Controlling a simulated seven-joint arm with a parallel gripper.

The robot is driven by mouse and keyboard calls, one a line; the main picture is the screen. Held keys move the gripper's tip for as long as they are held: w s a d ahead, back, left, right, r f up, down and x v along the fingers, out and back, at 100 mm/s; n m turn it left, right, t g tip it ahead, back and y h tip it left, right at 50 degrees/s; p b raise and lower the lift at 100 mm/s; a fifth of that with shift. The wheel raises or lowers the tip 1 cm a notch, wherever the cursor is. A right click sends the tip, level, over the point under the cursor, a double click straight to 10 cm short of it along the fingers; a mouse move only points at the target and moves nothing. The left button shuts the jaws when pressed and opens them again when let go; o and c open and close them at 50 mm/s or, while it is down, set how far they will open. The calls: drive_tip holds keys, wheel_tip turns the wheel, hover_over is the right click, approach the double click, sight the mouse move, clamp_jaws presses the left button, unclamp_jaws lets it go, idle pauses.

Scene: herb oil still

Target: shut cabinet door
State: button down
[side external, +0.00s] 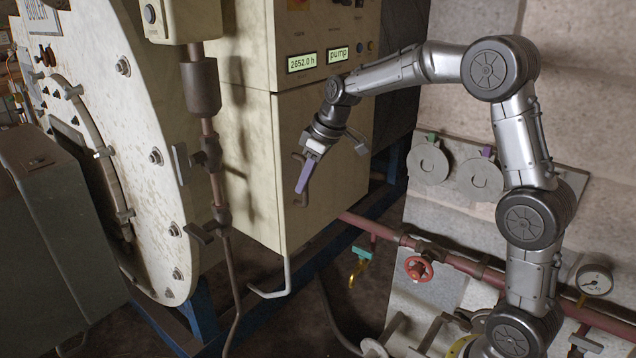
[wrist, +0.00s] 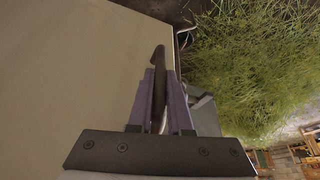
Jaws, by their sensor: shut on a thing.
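The cream cabinet (side external: 255,45) stands in the middle of the side external view, with displays on its upper front. Its door (side external: 335,185) is the lower front panel; I cannot tell whether it is flush or slightly ajar. The door's plain face also fills the left of the wrist view (wrist: 70,70). My gripper (side external: 303,182) is at the door's left side, purple fingers pointing down. In the wrist view my gripper (wrist: 160,80) is shut on the dark door handle (wrist: 159,58), which sticks out beyond the fingertips. The fingers hide part of the handle.
The round boiler front (side external: 150,150) and a vertical pipe (side external: 213,160) stand left of the cabinet. A red pipe (side external: 465,265) with a red valve wheel (side external: 418,268) runs low at right. Green herbs (wrist: 245,70) lie beyond the panel edge in the wrist view.

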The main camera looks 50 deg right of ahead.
drive_tip(key=shift+w+r, duration=0.1)
drive_tip(key=shift+w, duration=0.25)
drive_tip(key=c, duration=1.2)
unclamp_jaws()
drive_tip(key=o, duration=0.4)
drive_tip(key=shift+c, duration=0.2)
drive_tip(key=shift+s, duration=0.1)
drive_tip(key=v, duration=1.3)
drive_tip(key=shift+s+r, duration=0.15)
drive_tip(key=shift+r, duration=0.1)
